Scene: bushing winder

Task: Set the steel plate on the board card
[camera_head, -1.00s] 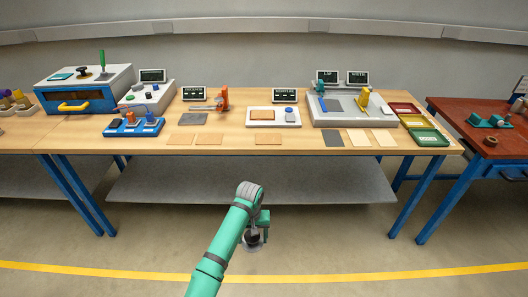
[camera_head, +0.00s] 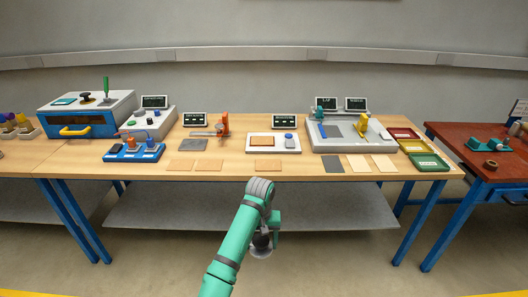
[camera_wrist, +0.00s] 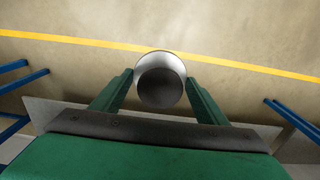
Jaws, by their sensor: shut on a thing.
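My gripper (camera_head: 263,238) hangs in front of the bench, below its top. It is shut on a round grey metal piece with a dark round knob, which appears to be the steel plate (camera_head: 260,253). In the wrist view the steel plate (camera_wrist: 160,57) shows between the two green fingers (camera_wrist: 160,88), its bright rim behind the knob. Several tan cards lie on the bench: one front middle card (camera_head: 267,166), two front left, two front right, and a tan card (camera_head: 264,142) on a white device. I cannot tell which is the board card.
A grey card (camera_head: 332,164) lies at the front right, and a grey sheet (camera_head: 193,145) at middle left. A blue fixture (camera_head: 134,153) stands left. A pale machine (camera_head: 350,143) and colored trays (camera_head: 428,162) stand right. A lower shelf (camera_head: 160,210) runs under the bench.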

